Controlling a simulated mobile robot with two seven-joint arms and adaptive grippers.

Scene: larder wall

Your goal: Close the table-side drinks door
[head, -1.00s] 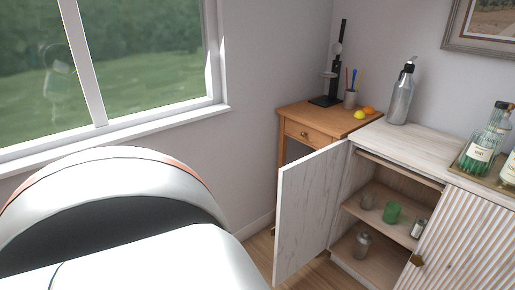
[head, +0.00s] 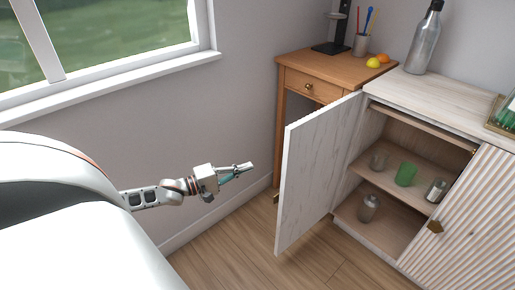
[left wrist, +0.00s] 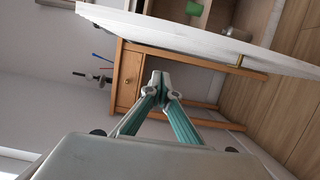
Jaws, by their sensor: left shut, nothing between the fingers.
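The table-side drinks door (head: 312,178) is a pale whitewashed wood panel. It stands wide open, swung out from the left side of the drinks cabinet (head: 420,96). My left gripper (head: 249,168) is shut and empty, left of the door and apart from it, above the floor. In the left wrist view the shut left fingers (left wrist: 161,82) point toward the side table, and the door (left wrist: 190,36) spans the top, with a brass handle on its edge. My right gripper is not in view.
A wooden side table (head: 320,66) with fruit and a pen cup stands behind the door. Glasses and a green tumbler (head: 405,174) sit inside the open cabinet. The ribbed right door (head: 465,225) is shut. Floor (head: 235,245) before the door is clear.

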